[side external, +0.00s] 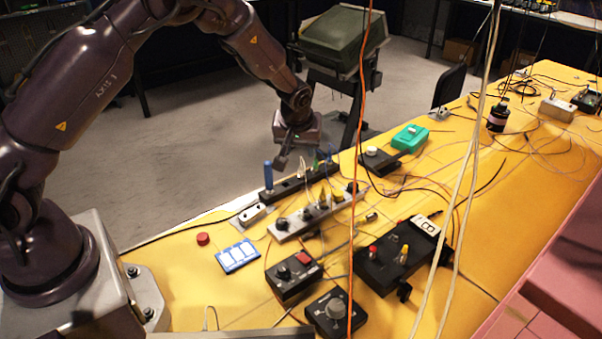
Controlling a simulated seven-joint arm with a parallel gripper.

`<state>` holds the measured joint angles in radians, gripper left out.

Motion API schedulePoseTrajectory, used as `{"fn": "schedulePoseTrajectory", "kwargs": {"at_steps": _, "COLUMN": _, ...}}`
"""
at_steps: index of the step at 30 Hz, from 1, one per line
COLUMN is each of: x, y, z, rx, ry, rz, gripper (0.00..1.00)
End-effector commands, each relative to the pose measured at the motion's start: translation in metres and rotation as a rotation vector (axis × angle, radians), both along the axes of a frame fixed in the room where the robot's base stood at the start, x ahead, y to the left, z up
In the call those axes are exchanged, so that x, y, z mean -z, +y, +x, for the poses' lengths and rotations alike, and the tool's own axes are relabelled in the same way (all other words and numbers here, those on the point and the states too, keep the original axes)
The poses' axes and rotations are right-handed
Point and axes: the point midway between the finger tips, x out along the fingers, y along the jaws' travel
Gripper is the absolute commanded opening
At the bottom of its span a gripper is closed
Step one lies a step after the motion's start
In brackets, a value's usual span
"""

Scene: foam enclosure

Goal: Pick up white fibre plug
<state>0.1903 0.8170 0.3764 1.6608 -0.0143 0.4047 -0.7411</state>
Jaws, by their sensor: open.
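My gripper (294,160) hangs from the arm at the upper middle, pointing down over the far edge of the yellow table (205,290). It is open, and I see nothing held in it. I cannot pick out the white fibre plug with certainty. Thin pale strands stand up from the strips just below and right of my gripper, too small to identify. A black strip (290,187) with a blue-handled piece (268,175) at its left end lies below my gripper. A grey strip (318,215) with dark knobs and yellow plugs lies in front of it.
Black control boxes (294,274) and a larger black box (396,262) crowd the front. A blue-and-white panel (238,256) and red button (203,239) lie left. A teal box (410,138) stands behind. An orange cable (361,100) and pale cables (470,150) hang across the view.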

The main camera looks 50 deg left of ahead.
Motion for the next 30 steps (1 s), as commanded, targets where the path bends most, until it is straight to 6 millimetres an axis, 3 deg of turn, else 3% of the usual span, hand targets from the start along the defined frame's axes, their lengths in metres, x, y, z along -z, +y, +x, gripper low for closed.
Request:
{"fn": "schedulePoseTrajectory", "kwargs": {"at_steps": 4, "x": 0.025, "y": 0.007, "z": 0.006, "rx": 0.000, "ry": 0.004, "rz": -0.001, "gripper": 0.46}}
{"fn": "schedulePoseTrajectory", "kwargs": {"at_steps": 11, "x": 0.041, "y": 0.012, "z": 0.011, "rx": 0.001, "ry": 0.002, "rz": 0.000, "gripper": 0.46}}
{"fn": "schedulePoseTrajectory", "kwargs": {"at_steps": 19, "x": 0.077, "y": 0.023, "z": 0.020, "rx": 0.000, "ry": 0.004, "rz": -0.001, "gripper": 0.46}}
{"fn": "schedulePoseTrajectory", "kwargs": {"at_steps": 29, "x": 0.085, "y": 0.025, "z": 0.023, "rx": 0.002, "ry": 0.001, "rz": -0.002, "gripper": 0.46}}
{"fn": "schedulePoseTrajectory", "kwargs": {"at_steps": 30, "x": 0.085, "y": 0.025, "z": 0.023, "rx": 0.002, "ry": 0.001, "rz": -0.002, "gripper": 0.41}}
